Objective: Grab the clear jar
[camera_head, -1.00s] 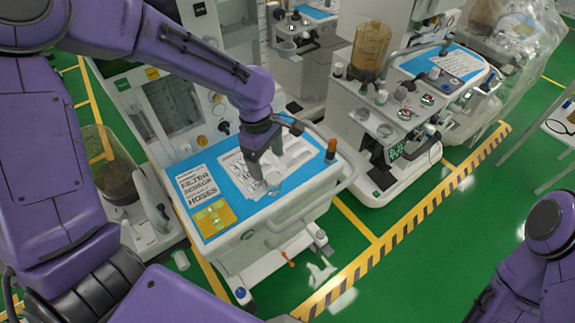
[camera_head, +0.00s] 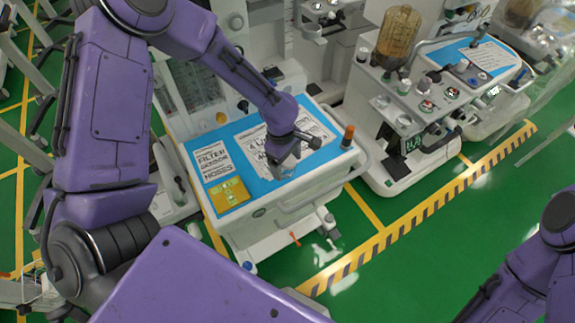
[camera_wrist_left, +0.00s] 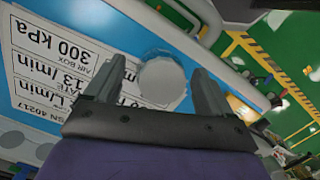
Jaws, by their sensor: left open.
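The clear jar (camera_wrist_left: 162,82) shows in the left wrist view as a pale, see-through round shape on the cart top, between the fingers of my left gripper (camera_wrist_left: 157,68). The fingers are open, one on each side of it, with visible gaps. In the head view my left gripper (camera_head: 284,148) is over the blue mat near the front of the cart. It hides most of the jar there, and only a faint clear edge (camera_head: 285,171) shows under it. My right arm shows at the lower right, but its gripper is out of view.
The cart's blue mat (camera_head: 262,184) carries printed sheets and a yellow card (camera_head: 229,195). An orange-topped cylinder (camera_head: 347,137) stands near the mat's right end. A second cart with an amber canister (camera_head: 398,36) stands to the right. Green floor (camera_head: 430,245) is open in front.

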